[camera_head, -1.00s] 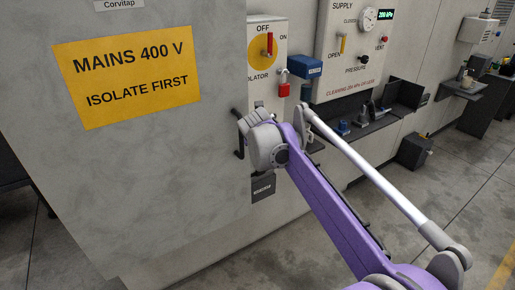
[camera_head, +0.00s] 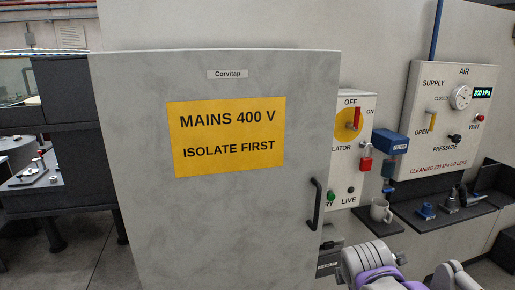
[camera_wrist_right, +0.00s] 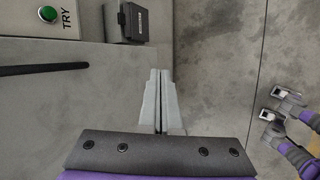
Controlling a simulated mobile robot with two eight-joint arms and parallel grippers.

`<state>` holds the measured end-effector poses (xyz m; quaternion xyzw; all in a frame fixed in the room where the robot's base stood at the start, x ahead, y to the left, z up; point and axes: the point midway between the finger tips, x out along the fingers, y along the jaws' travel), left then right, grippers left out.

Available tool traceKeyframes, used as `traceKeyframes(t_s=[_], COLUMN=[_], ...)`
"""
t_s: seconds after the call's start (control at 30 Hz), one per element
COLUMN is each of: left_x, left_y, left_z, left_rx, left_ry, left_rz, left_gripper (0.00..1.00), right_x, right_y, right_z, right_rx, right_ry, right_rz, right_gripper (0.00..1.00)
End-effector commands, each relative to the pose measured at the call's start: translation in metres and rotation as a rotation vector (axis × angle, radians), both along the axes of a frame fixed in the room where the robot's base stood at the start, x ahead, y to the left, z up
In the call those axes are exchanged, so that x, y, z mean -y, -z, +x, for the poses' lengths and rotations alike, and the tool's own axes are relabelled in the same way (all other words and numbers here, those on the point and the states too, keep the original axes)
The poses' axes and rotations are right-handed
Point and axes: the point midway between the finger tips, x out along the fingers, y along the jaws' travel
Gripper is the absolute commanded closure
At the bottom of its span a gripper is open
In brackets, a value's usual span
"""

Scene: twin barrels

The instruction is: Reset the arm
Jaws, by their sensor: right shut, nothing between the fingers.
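My right gripper (camera_wrist_right: 161,80) is shut and empty in the right wrist view, its two pale fingers together. It hangs in front of a plain grey surface, apart from the black door handle (camera_wrist_right: 42,69) at the left. In the head view, grey and purple links of my right arm show at the lower right, below and right of the same handle (camera_head: 315,204); the fingertips cannot be made out there. My left gripper is not seen; some purple and silver parts of mine show at the right edge of the wrist view.
A grey cabinet door (camera_head: 140,150) with a yellow mains sign (camera_head: 226,160) fills the middle.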

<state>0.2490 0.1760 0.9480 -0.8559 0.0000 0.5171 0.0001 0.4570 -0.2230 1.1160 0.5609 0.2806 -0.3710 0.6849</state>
Motion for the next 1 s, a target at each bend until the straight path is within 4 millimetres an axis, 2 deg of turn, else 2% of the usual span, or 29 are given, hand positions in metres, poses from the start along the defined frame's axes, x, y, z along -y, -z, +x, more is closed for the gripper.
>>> traceKeyframes(t_s=[0.03,0.3,0.4,0.5,0.67,1.0], left_x=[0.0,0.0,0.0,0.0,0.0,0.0], left_y=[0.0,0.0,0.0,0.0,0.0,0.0], left_z=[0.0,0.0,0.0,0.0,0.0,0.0], left_rx=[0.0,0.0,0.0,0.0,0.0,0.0], left_ry=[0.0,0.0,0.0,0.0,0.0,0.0], left_rz=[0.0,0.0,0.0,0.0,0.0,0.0], left_gripper=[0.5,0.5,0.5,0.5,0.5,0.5], right_x=[-0.004,-0.028,-0.036,-0.042,-0.046,-0.047], right_y=[0.015,0.1,0.128,0.15,0.167,0.168], right_z=[-0.023,-0.131,-0.165,-0.188,-0.206,-0.208], right_rx=[0.015,0.061,0.064,0.063,0.061,0.061], right_ry=[0.114,0.793,1.014,1.182,1.322,1.331], right_rz=[0.101,0.639,0.791,0.9,0.983,0.99], right_gripper=[1.0,1.0,1.0,1.0,1.0,1.0])
